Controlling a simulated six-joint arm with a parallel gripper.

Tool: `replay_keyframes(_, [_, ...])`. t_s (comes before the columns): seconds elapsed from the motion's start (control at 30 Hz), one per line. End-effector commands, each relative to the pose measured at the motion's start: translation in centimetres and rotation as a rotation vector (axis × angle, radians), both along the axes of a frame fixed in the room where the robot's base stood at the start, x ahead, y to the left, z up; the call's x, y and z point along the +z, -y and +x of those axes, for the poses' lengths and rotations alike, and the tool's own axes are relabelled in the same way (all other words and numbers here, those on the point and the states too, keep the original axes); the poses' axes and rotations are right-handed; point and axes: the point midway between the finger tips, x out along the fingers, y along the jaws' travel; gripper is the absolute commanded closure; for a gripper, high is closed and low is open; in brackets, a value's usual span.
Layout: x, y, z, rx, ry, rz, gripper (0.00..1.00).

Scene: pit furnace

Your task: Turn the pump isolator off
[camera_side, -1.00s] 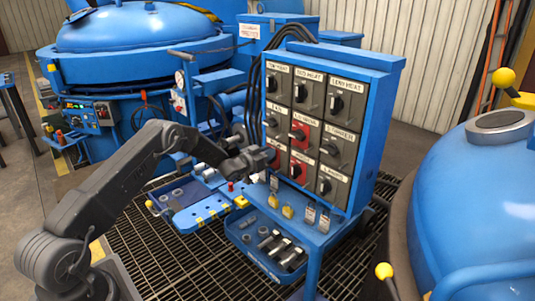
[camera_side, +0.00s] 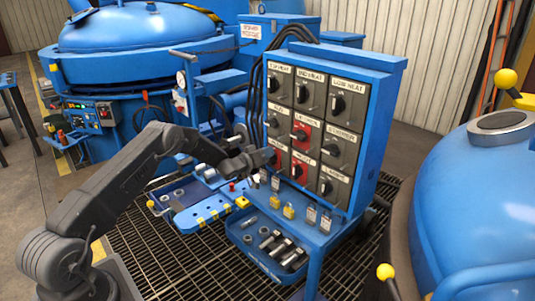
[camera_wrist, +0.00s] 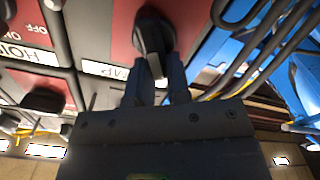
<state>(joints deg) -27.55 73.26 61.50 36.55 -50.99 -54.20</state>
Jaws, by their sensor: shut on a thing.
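The pump isolator (camera_side: 275,154) is the red-plated switch at the lower left of the blue switch panel (camera_side: 361,150). Its black knob (camera_wrist: 151,32) shows close up in the wrist view, at the top middle on a red plate. My gripper (camera_side: 264,158) reaches it from the left in the side view. In the wrist view my gripper (camera_wrist: 155,82) has one finger on each side of the knob's handle and is shut on it. The fingers and gripper body hide part of the plate and its label, so I cannot read the knob's setting.
The red HOIST switch (camera_side: 303,168) is right beside the pump isolator; it also shows at left in the wrist view (camera_wrist: 38,95). Other switches sit above. A shelf with hanging tags and padlocks (camera_side: 289,211) and a blue tray (camera_side: 268,250) lie below. Cables hang at the panel's left.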

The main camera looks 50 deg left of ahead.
Motion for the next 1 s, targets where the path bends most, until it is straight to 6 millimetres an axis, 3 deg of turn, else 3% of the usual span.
replay_keyframes(1.0, [-1.9, -1.3, 0.0, 0.0, 0.0, -0.911, 1.0])
